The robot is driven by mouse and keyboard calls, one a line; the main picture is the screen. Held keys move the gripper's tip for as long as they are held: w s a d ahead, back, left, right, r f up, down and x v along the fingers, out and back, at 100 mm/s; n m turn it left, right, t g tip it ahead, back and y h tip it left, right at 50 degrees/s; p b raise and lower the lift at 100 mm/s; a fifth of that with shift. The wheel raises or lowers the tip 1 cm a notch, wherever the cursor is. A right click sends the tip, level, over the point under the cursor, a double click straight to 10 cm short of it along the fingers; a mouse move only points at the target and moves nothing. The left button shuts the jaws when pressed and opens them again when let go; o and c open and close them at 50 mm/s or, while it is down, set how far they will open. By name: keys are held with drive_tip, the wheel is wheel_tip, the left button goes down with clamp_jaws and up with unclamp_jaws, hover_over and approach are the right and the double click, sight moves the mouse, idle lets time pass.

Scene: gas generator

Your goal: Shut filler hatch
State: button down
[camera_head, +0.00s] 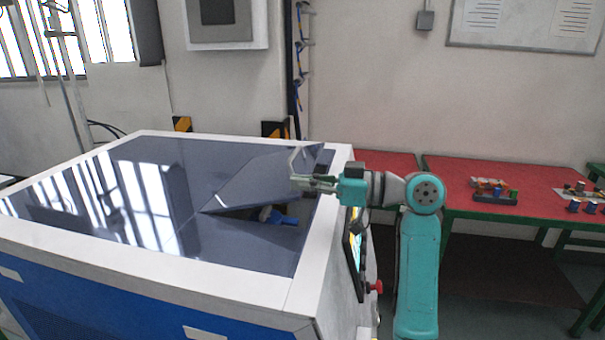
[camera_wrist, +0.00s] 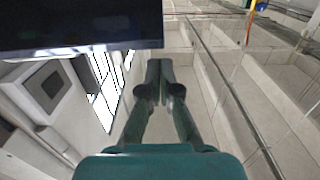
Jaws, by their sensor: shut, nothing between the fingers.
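The filler hatch (camera_head: 255,180) is a dark glossy panel in the top of the white and blue generator (camera_head: 300,290). It stands tilted open, its near edge raised over a dark opening. A blue part with a pale piece (camera_head: 285,219) shows inside the opening. My gripper (camera_head: 296,183) is at the hatch's right side in the head view, pointing left. A pale bent bar (camera_head: 293,158) rises beside the fingers; I cannot tell whether they touch it. In the wrist view my gripper (camera_wrist: 159,63) is shut and empty, below a dark slab (camera_wrist: 80,27), apparently the hatch.
A control screen (camera_head: 354,255) and a red knob (camera_head: 375,287) sit on the generator's right side. Red-topped workbenches (camera_head: 540,180) with small parts stand at the right, beyond my arm.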

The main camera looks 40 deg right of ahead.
sight(312, 227)
drive_tip(key=shift+f, duration=0.1)
drive_tip(key=shift+t+y, duration=0.4)
drive_tip(key=shift+t, duration=0.2)
drive_tip(key=shift+s+d+f, duration=0.2)
drive_tip(key=shift+s+f, duration=0.05)
drive_tip(key=shift+f, duration=0.9)
drive_tip(key=shift+s+d+f, duration=0.25)
drive_tip(key=shift+s+f, duration=0.05)
drive_tip(key=shift+f, duration=0.85)
drive_tip(key=shift+s+d+f, duration=0.2)
drive_tip(key=shift+s+f, duration=0.05)
drive_tip(key=shift+f, duration=0.9)
